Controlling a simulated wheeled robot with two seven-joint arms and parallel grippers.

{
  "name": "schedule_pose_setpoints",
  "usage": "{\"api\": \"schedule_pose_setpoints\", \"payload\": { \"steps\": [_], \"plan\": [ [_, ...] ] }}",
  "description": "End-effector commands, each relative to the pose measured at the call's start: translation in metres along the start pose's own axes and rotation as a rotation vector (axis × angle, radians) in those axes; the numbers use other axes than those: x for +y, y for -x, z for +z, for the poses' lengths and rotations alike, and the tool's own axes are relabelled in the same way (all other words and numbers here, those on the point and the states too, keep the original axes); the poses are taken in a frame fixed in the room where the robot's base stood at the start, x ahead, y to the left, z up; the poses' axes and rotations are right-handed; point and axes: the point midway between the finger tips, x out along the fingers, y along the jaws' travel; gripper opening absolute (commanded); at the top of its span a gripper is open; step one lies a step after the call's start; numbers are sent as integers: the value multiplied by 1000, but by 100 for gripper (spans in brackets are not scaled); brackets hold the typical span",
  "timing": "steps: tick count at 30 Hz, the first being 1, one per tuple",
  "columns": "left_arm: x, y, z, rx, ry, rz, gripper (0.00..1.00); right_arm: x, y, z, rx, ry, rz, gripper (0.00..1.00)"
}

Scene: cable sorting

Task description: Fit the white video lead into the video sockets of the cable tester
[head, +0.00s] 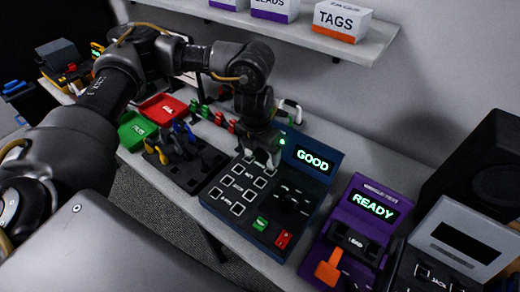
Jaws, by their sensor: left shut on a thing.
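The cable tester (237,196) is a dark blue box with rows of white-framed sockets, a green button and a red button. Its screen (313,160) reads GOOD in green. My left gripper (268,158) points down at the tester's upper edge, just left of the screen. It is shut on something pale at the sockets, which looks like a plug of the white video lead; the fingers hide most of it. I cannot tell how deep the plug sits. A white curved piece (291,106) shows behind the gripper, perhaps part of a lead. My right gripper is not in view.
A purple device (348,238) reading READY, with an orange lever, stands right of the tester. A grey device (466,240) and black speaker stand farther right. Red (163,108) and green (135,130) trays and a dark rack with plugs lie left. A shelf (350,45) with boxes hangs above.

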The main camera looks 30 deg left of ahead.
Motion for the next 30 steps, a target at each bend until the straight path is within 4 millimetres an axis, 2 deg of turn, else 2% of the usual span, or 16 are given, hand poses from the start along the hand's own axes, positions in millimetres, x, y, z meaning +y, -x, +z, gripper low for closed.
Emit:
{"api": "schedule_pose_setpoints", "payload": {
  "steps": [30],
  "plan": [
    [0,-6,-1,0,0,0,65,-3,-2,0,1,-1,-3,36]
  ]
}}
